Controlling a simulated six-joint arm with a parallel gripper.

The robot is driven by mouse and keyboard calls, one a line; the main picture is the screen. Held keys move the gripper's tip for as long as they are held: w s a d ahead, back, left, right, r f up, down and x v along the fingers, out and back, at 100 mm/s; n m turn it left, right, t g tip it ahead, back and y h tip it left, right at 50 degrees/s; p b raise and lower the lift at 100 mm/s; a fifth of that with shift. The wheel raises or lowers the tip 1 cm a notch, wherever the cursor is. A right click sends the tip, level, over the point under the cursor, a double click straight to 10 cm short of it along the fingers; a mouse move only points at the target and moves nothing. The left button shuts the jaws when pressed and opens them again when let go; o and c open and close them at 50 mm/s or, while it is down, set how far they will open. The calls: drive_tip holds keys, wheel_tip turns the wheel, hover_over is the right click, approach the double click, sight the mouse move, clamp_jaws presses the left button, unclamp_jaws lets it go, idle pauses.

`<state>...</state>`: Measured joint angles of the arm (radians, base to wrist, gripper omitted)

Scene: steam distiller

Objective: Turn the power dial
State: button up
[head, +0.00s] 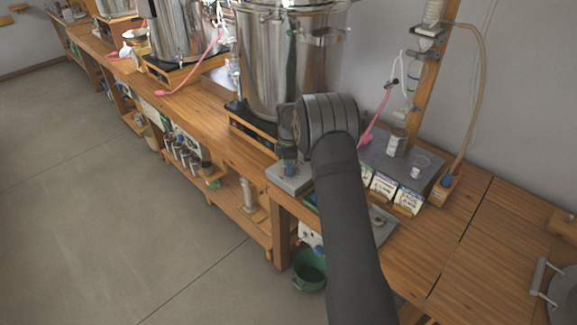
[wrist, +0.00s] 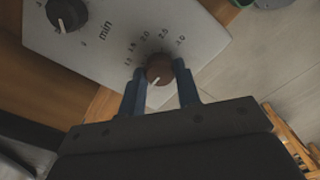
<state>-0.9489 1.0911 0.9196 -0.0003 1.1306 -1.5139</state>
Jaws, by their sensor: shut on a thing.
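The power dial (wrist: 159,70) is a brown round knob with a pale pointer line, on a light grey panel (wrist: 195,35) marked with numbers up to about 3.0. In the wrist view the pointer is aimed down and slightly left. My gripper (wrist: 160,82) has its two blue fingers on either side of this knob, shut on it. In the head view my gripper (head: 289,168) points down at a grey control box (head: 285,184) at the bench's front edge; my arm partly hides the area, and the dial itself is not visible there.
A second dark knob (wrist: 67,14) marked "min" is on the same panel. A large steel pot (head: 285,65) stands behind my gripper on the wooden bench (head: 215,115). Small cartons (head: 383,186) stand to the right. A green bucket (head: 309,270) is below, and the floor at left is clear.

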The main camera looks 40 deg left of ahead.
drive_tip(key=m, duration=0.6)
drive_tip(key=shift+m, duration=0.3)
drive_tip(key=m, duration=0.3)
drive_tip(key=shift+m, duration=0.3)
drive_tip(key=m, duration=0.3)
drive_tip(key=shift+m, duration=0.3)
drive_tip(key=m, duration=0.5)
drive_tip(key=shift+w+m, duration=0.1)
drive_tip(key=shift+m, duration=2.3)
drive_tip(key=o, duration=1)
